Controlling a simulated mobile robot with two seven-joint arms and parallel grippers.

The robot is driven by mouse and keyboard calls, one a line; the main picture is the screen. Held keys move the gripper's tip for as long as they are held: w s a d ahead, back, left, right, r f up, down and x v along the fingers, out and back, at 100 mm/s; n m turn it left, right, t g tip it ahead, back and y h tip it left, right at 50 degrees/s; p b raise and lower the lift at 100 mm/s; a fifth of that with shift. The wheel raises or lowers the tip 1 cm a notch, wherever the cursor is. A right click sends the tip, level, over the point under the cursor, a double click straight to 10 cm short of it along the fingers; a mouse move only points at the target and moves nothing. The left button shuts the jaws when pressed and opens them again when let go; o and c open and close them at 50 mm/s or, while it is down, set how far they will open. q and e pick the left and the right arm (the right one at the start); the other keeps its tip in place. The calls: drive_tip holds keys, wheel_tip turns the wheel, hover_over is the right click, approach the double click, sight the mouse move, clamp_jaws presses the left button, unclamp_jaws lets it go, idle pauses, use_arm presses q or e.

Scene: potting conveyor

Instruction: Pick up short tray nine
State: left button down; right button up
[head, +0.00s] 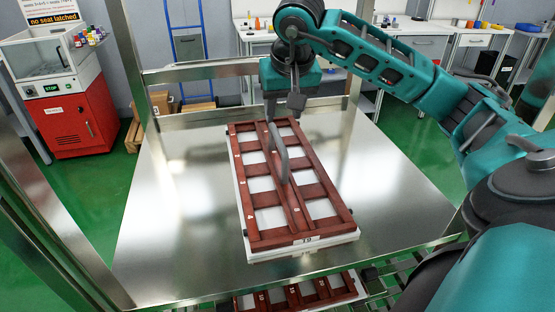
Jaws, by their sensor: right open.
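A tray (301,241) with a dark red slatted frame over a white base lies flat on the shiny metal table. Its frame has two rows of open compartments with small labels, and a label on its near end is too small to read surely. A grey upright handle-like loop (285,164) stands at its middle. My right gripper (283,108) is open above the far part of the tray, pointing down, with its fingers close to the loop's upper end. I cannot tell whether they touch it. My left gripper is not in view.
The metal table (185,210) is bare on both sides of the tray. Metal posts and a crossbar (210,71) frame its far side. A second red-framed tray (300,294) shows below the near edge. A red cabinet (78,125) stands back left.

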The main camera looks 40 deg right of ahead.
sight(278, 136)
drive_tip(key=x, duration=0.6)
drive_tip(key=shift+w+f+b, duration=0.1)
drive_tip(key=shift+f+b, duration=0.25)
drive_tip(key=shift+f, duration=0.05)
drive_tip(key=x, duration=0.4)
drive_tip(key=shift+w+d+f, duration=0.15)
drive_tip(key=shift+w+f, duration=0.05)
drive_tip(key=shift+w, duration=0.2)
drive_tip(key=shift+w+d+f, duration=0.15)
drive_tip(key=shift+w+f, duration=0.05)
drive_tip(key=shift+f, duration=0.3)
drive_tip(key=shift+f, duration=0.2)
drive_tip(key=shift+c, duration=0.2)
clamp_jaws()
idle(0.6)
